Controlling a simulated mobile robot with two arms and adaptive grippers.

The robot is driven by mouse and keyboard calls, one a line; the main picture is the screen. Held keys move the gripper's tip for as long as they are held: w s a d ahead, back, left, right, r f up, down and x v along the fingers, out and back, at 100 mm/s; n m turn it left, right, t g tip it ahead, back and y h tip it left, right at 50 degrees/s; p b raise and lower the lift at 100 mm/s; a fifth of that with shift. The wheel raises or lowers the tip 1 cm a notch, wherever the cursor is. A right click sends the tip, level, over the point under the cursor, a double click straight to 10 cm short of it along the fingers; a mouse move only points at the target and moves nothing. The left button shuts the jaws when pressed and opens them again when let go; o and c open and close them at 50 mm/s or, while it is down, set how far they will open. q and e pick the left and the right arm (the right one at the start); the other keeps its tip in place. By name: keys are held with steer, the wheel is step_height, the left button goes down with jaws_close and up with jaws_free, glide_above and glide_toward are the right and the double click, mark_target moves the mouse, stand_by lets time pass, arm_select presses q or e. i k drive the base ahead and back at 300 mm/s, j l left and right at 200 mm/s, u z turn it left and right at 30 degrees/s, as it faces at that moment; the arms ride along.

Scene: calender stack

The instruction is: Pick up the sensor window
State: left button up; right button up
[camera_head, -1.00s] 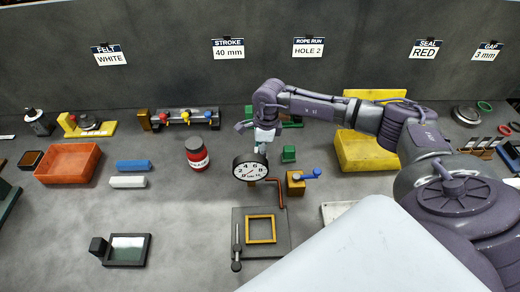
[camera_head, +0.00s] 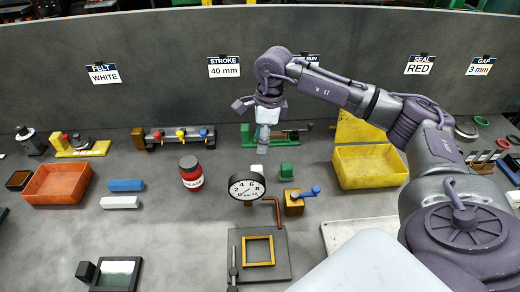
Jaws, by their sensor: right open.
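A dark-framed pane with a pale greenish glass face (camera_head: 117,273) lies on the grey table at the lower left, with a small black block at its left side; it looks like the sensor window. Its lower edge is close to the bottom of the picture. My right gripper (camera_head: 263,136) hangs pointing down near the middle of the table, behind the round gauge, far up and right of the pane. It is open and I see nothing held in it. My left gripper is not in view.
A round dial gauge (camera_head: 246,187) with a copper pipe stands mid-table, near a dark plate with a yellow frame (camera_head: 272,251). A red jar (camera_head: 191,174), blue bar (camera_head: 126,185), white bar (camera_head: 120,202) and orange tray (camera_head: 58,184) stand at left. A yellow bin (camera_head: 369,167) is at right.

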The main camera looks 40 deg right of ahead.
mark_target(113, 274)
steer(key=k, duration=2)
